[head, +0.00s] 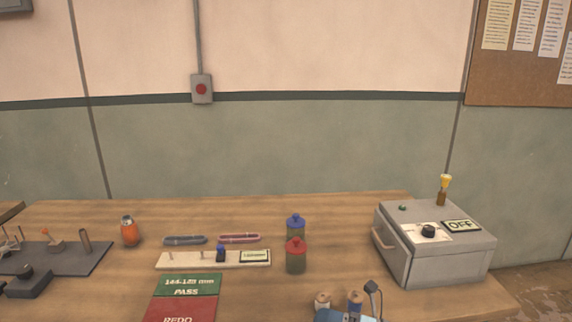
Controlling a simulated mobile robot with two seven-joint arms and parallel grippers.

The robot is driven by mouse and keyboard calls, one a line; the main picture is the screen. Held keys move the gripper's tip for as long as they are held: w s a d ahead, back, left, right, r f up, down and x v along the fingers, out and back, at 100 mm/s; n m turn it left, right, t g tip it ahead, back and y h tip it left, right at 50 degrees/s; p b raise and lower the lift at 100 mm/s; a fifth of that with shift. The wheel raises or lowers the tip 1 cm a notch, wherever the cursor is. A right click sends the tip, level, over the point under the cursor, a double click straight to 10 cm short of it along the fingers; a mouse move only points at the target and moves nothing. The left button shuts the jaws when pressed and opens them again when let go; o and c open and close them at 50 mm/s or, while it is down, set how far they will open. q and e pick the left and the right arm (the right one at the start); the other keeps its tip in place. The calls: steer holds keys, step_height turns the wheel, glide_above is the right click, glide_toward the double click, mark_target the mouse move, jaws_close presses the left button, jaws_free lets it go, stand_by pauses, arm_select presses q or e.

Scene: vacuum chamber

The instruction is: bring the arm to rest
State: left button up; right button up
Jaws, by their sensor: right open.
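At the bottom edge, right of the middle, a blue body with a tan cylinder, a blue cylinder and a dark bent piece rises into the picture. This appears to be where my right gripper (345,304) shows, cut off by the frame. It is open, and I see nothing held in it. It is in front of the red-lidded canister (296,256) and left of the grey chamber box (455,262). My left gripper is out of view.
On the wooden table (330,218) are a blue-lidded canister (296,228), an orange bottle (129,232), a pale pegged board (185,260), a green-and-red card (184,298) and a dark tray (88,262). The grey box carries an OFF sign (461,226).

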steer(key=s+d+f+n+t+h, duration=0.2)
steer(key=s+d+f+n+h, duration=0.4)
steer(key=n, duration=0.6)
steer(key=s+d+f+n+t+h, duration=0.15)
steer(key=s+f+n+h, duration=0.25)
steer(key=s+f+n, duration=0.65)
steer(key=s+d+f+n+t+h, duration=0.25)
steer(key=s+f+n+h, duration=0.3)
steer(key=n, duration=0.75)
arm_select(q)
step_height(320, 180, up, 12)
steer(key=p, duration=1.3)
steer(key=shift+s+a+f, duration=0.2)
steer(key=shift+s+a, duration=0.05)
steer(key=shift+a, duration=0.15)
arm_select(e)
step_height(320, 180, up, 12)
steer(key=s+d, duration=0.1)
steer(key=shift+s+d+f, duration=0.15)
steer(key=shift+s+d, duration=0.15)
steer(key=shift+s, duration=0.05)
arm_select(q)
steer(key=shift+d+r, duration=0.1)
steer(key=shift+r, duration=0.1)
arm_select(e)
steer(key=shift+c, duration=0.5)
